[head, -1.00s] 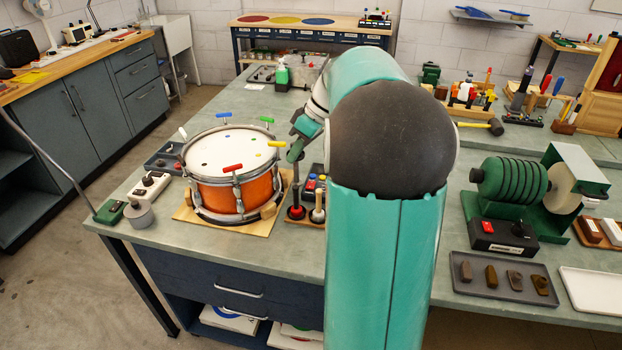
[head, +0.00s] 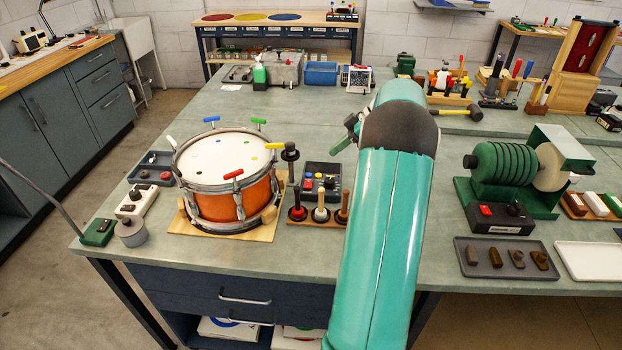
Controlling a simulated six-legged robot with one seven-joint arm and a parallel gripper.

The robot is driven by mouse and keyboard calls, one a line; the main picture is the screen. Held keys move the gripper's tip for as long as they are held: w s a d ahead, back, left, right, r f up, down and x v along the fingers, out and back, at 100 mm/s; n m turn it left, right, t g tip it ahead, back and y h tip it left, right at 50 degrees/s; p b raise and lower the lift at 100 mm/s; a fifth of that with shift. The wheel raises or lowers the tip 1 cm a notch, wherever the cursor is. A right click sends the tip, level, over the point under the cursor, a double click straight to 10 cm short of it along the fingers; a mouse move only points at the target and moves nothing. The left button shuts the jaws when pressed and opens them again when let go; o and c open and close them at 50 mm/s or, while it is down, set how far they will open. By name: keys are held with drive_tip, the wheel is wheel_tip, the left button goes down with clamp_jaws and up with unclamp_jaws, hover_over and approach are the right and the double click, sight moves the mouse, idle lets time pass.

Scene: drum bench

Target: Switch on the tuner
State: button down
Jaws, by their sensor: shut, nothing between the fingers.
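No label that I can read says which device is the tuner. A dark box with several coloured buttons and knobs (head: 322,180) stands right of the orange drum (head: 232,190). A white box with a dark switch and knob (head: 137,198) and a small green box (head: 98,232) stand left of the drum. My gripper (head: 340,147) is shut and empty. In the picture it shows above and just right of the dark box, apart from it, partly hidden by my arm.
Mallets (head: 319,212) stand upright in a wooden rack in front of the dark box. A grey round weight (head: 130,232) sits by the green box. A green roller machine (head: 510,175) and a grey tray (head: 507,258) are at the right. The bench behind the drum is mostly clear.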

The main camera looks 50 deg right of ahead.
drive_tip(key=shift+d+f, duration=0.35)
drive_tip(key=shift+f, duration=0.05)
hover_over(305, 187)
drive_tip(key=s+d, duration=0.1)
drive_tip(key=d, duration=0.1)
drive_tip(key=f, duration=0.7)
drive_tip(key=shift+s+d, duration=0.15)
drive_tip(key=shift+s, duration=0.05)
drive_tip(key=f, duration=0.2)
drive_tip(key=shift+s+f, duration=0.2)
drive_tip(key=shift+f, duration=0.7)
